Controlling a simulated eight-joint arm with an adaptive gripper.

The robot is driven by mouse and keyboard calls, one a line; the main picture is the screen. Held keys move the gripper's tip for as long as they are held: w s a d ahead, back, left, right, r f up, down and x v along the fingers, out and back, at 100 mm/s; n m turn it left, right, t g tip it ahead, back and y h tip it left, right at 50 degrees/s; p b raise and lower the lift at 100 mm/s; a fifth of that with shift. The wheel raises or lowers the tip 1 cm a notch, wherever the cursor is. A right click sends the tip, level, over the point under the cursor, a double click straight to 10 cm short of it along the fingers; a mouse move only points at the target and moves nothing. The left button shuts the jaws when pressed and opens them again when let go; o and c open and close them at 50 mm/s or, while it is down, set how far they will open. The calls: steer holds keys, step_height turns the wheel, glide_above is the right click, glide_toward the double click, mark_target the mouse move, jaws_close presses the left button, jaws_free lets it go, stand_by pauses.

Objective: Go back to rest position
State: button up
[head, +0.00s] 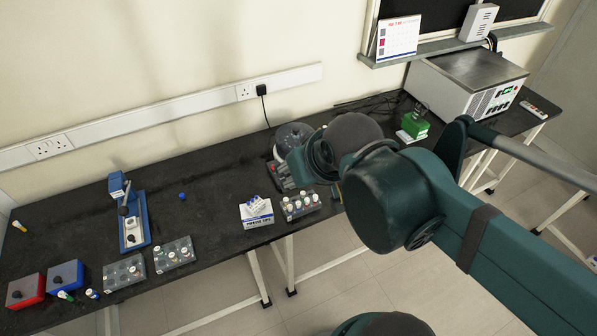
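My arm reaches in from the right over the black bench (215,205), and its dark green links fill the right half of the head view. The rounded wrist end of the arm is above the bench near its middle. My gripper cannot be made out; the arm's own links hide that area, so its fingers and anything in them are not visible.
A grey rack with white-capped vials (301,205) and a white box (257,214) stand near the front edge. Left are two grey racks (125,272) (174,254), a blue stand (134,225), and red (26,291) and blue (66,275) boxes. A white instrument (465,85) stands far right.

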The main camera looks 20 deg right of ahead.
steer(key=shift+f, duration=0.1)
steer(key=shift+f+b, duration=1.3)
steer(key=shift+b, duration=0.05)
stand_by(0.4)
